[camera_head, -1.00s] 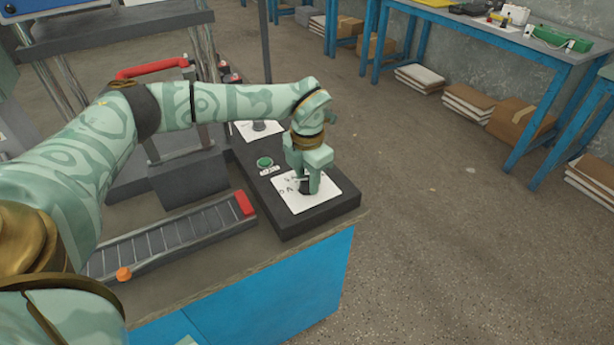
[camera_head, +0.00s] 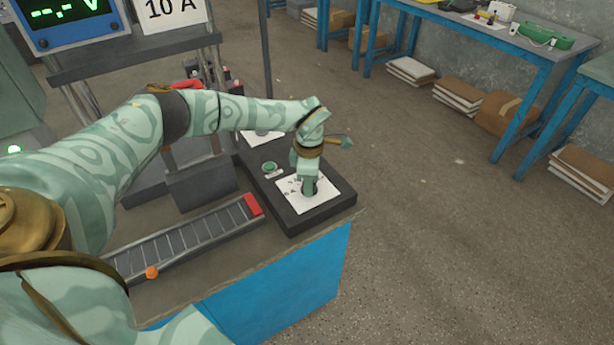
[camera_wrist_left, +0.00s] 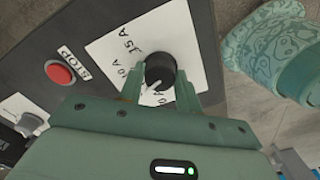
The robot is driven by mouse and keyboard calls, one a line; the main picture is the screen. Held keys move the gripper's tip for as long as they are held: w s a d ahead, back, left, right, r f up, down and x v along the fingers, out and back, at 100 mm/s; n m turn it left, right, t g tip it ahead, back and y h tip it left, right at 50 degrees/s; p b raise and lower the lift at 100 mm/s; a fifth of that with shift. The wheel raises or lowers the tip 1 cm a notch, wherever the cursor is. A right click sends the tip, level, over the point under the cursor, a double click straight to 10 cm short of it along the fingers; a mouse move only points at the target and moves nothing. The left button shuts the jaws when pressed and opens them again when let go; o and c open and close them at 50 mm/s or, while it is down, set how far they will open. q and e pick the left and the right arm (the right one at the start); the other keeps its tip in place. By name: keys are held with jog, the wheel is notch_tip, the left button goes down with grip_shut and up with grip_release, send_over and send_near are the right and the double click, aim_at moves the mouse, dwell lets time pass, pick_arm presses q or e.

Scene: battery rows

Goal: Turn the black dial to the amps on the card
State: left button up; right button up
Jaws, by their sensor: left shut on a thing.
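The black dial (camera_wrist_left: 160,70) stands on a white scale plate (camera_wrist_left: 105,50) on a dark panel. My left gripper (camera_wrist_left: 158,90) is shut on the dial, one finger on each side; it also shows in the head view (camera_head: 309,190), where it mostly hides the dial. The dial's white pointer faces the lower left in the wrist view, between two partly hidden labels ending in "0 A". "15 A" is readable at the upper left. The card (camera_head: 170,12) reads "10 A". My right gripper is not in view.
A button beside a STOP label looks red in the wrist view (camera_wrist_left: 60,72); a button by the plate looks green in the head view (camera_head: 269,168). A display (camera_head: 70,15) shows dashes and V. A battery tray (camera_head: 190,240) lies in front.

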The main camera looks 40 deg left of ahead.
pick_arm(q)
jog(key=m+p, duration=0.1)
jog(key=m, duration=0.2)
jog(key=shift+r+m, duration=0.15)
jog(key=shift+m, duration=0.25)
jog(key=shift+m+p, duration=0.55)
jog(key=shift+m, duration=1.65)
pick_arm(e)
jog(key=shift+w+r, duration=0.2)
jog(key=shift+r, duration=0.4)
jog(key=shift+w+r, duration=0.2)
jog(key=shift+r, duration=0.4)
pick_arm(q)
jog(key=o, duration=1)
notch_tip(320, 180, up, 16)
jog(key=p, duration=0.4)
jog(key=shift+p, duration=0.35)
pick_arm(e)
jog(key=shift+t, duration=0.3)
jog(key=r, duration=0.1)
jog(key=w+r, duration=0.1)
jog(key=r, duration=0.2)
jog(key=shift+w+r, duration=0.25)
